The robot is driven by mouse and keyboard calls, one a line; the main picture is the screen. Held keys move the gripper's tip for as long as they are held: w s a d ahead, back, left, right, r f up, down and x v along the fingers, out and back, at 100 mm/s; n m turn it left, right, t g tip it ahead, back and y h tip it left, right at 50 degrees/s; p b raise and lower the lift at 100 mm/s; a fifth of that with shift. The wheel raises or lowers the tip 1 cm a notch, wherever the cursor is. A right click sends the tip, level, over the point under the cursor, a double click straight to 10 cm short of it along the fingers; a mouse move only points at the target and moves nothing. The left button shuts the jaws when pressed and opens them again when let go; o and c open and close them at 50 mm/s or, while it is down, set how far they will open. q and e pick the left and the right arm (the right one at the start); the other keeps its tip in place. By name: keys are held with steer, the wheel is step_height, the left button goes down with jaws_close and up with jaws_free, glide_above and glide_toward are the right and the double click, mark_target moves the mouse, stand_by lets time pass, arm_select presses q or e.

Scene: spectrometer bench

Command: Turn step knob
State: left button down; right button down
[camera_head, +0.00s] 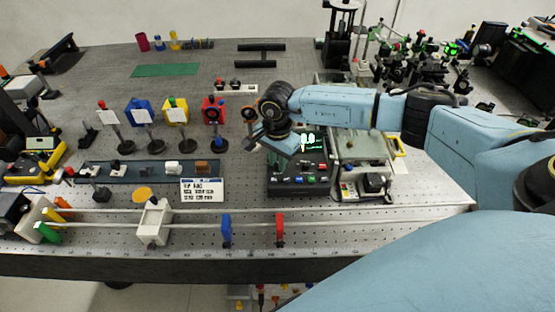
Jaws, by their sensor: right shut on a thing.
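A dark control box (297,187) with a lit green display and several small coloured knobs and buttons stands on the bench, right of centre. My right arm reaches in from the right, and its gripper (266,140) is at the box's upper left edge. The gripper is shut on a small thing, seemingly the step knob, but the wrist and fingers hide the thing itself. I cannot make out the knob's angle. My left gripper is not in view.
Mounted coloured blocks (174,111) stand left of the gripper. A white label card (202,190) lies left of the box. A rail (330,217) with a white carriage (153,222) and blue and red holders runs along the front. A grey-green instrument (362,146) sits right of the box.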

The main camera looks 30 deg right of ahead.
steer(key=shift+m, duration=0.3)
steer(key=m+b, duration=0.1)
steer(key=m, duration=0.2)
steer(key=shift+m, duration=0.4)
steer(key=shift+m+b, duration=0.5)
steer(key=shift+m, duration=1.5)
steer(key=c, duration=1.3)
jaws_free()
steer(key=shift+r, duration=0.1)
step_height(320, 180, up, 13)
steer(key=shift+r+b, duration=0.15)
steer(key=shift+b, duration=0.4)
